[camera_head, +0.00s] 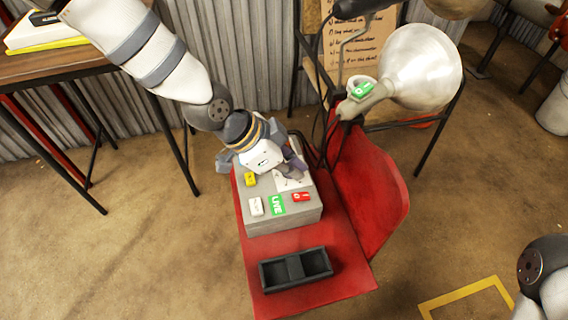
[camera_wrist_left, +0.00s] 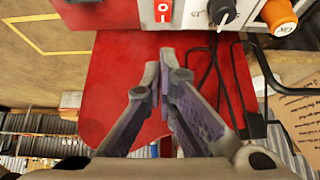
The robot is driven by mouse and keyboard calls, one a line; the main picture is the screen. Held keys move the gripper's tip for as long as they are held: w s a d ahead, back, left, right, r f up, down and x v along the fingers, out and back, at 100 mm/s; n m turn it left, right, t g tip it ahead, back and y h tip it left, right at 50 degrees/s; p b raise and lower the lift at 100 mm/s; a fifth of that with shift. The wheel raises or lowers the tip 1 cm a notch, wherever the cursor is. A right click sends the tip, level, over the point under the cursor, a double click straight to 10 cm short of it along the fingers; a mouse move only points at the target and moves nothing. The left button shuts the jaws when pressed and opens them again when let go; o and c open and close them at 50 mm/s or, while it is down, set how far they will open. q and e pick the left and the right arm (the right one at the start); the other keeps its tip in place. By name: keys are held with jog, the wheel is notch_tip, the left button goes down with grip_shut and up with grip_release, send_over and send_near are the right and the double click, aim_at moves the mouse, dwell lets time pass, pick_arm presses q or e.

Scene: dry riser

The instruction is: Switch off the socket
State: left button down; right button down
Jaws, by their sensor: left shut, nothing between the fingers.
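A grey box (camera_head: 285,219) with switches sits on a red chair (camera_head: 335,283). Its top carries a red switch (camera_head: 301,197), a green LIVE label (camera_head: 277,205), a white piece (camera_head: 256,206) and a yellow piece (camera_head: 250,179). In the left wrist view a red rocker marked I and O (camera_wrist_left: 163,11) shows at the top edge, beyond the fingertips. I cannot tell which part is the socket's switch. My left gripper (camera_head: 297,166) is over the back of the box, hiding part of it. Its fingers (camera_wrist_left: 158,75) are shut and empty. My right gripper is out of view.
A black two-compartment tray (camera_head: 295,269) lies on the chair seat in front of the box. Dark cables (camera_head: 325,140) run behind the box. A dark knob (camera_wrist_left: 222,12) and an orange knob (camera_wrist_left: 283,15) show nearby.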

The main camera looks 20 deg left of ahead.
aim_at(309, 196)
pick_arm(q)
jog(key=x, duration=0.4)
jog(key=shift+s+f+b, duration=0.1)
jog(key=shift+b, duration=0.3)
jog(key=shift+s+a+f, duration=0.1)
jog(key=shift+a+f, duration=0.05)
jog(key=shift+f, duration=0.45)
jog(key=shift+s+a+f, duration=0.1)
jog(key=shift+f, duration=0.55)
jog(key=shift+a+f+b, duration=0.1)
jog(key=shift+f+b, duration=0.2)
jog(key=shift+f, duration=0.2)
jog(key=shift+s+a+f+t+h+b, duration=0.3)
jog(key=shift+f+h+b, duration=0.1)
jog(key=shift+f, duration=0.15)
jog(key=shift+w+r, duration=0.15)
jog(key=shift+d, duration=0.15)
